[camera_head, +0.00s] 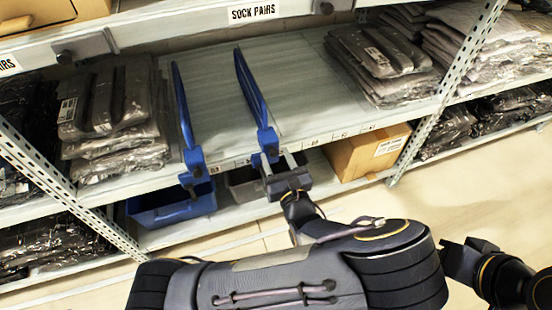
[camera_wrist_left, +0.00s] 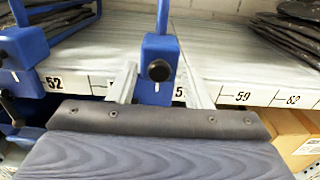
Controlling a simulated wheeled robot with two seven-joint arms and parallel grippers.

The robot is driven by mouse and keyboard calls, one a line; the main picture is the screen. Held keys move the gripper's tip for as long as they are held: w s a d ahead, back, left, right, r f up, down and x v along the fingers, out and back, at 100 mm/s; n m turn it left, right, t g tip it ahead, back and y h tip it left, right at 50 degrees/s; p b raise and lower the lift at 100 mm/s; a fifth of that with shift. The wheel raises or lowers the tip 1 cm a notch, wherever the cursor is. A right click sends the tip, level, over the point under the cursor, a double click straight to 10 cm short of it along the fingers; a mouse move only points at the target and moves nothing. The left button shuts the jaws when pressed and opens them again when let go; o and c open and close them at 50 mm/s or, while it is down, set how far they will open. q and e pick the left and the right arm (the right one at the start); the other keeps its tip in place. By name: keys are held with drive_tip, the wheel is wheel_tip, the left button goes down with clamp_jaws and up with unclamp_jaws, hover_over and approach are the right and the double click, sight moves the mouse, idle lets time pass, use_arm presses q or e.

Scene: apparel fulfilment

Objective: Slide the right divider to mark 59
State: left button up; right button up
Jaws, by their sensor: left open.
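The right divider (camera_head: 250,92) is a blue upright frame standing on the shelf, with a blue front block (camera_wrist_left: 159,72) bearing a black knob. My left gripper (camera_head: 277,163) is at the shelf's front edge, its fingers open on either side of that front block. In the left wrist view the left gripper (camera_wrist_left: 160,90) shows a gap beside the block. The mark label 59 (camera_wrist_left: 243,96) is to the right of the divider; a label just right of the block is partly hidden by a finger. Part of my right arm's end (camera_head: 470,262) shows at lower right; its fingers are unclear.
The left divider (camera_head: 186,120) stands to the left, near label 52 (camera_wrist_left: 54,83). Bagged garments (camera_head: 112,115) lie left of it and more bagged garments (camera_head: 380,60) lie at right. A blue bin (camera_head: 175,207) and carton (camera_head: 365,155) are below.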

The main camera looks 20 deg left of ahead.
use_arm(q)
drive_tip(key=shift+w+a, duration=0.2)
drive_tip(key=shift+w, duration=0.1)
clamp_jaws()
drive_tip(key=shift+d, duration=0.1)
drive_tip(key=w+d+p, duration=0.1)
drive_tip(key=w+d, duration=0.4)
drive_tip(key=d, duration=0.3)
drive_tip(key=shift+w+p, duration=0.25)
drive_tip(key=shift+p, duration=0.05)
unclamp_jaws()
